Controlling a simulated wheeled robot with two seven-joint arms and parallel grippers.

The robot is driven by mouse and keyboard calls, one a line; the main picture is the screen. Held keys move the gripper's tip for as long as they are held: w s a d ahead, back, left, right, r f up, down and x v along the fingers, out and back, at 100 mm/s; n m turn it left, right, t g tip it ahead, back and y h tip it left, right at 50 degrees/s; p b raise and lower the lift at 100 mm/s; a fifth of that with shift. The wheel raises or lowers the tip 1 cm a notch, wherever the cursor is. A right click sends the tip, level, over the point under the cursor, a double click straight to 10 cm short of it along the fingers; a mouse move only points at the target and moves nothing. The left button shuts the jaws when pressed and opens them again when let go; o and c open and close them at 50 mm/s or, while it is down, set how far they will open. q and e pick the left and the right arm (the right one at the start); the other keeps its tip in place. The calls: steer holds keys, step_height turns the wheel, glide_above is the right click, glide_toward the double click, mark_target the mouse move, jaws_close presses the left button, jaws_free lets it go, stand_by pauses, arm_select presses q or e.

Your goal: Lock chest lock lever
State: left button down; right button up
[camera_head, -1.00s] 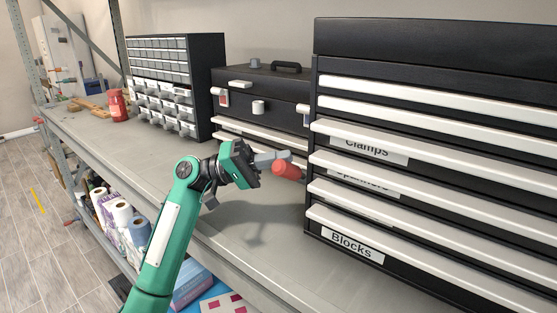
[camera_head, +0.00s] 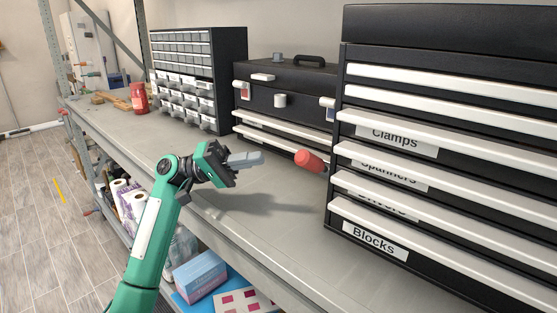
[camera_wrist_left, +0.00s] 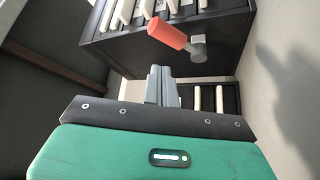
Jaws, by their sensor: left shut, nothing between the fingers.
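The lock lever (camera_head: 309,161) has a red handle and sticks out from the left side of the big black tool chest (camera_head: 390,24), above the shelf top. In the left wrist view the red lever (camera_wrist_left: 167,33) joins a grey pivot (camera_wrist_left: 198,48) on the chest's side. My left gripper (camera_head: 261,158) is left of the lever with a visible gap between its tips and the red handle. Its grey fingers (camera_wrist_left: 160,72) are shut and empty, and in the wrist view they point toward the chest just below the handle. My right gripper is not in view.
A smaller black case (camera_head: 290,75) with a top handle stands behind the lever. A cabinet of small drawers (camera_head: 197,40) and a red can (camera_head: 139,98) stand further left. The grey shelf top (camera_head: 270,215) below my gripper is clear. Boxes and paper rolls fill the lower shelf.

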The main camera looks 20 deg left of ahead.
arm_select(q)
steer(key=v, duration=0.3)
steer(key=shift+w+a, duration=0.1)
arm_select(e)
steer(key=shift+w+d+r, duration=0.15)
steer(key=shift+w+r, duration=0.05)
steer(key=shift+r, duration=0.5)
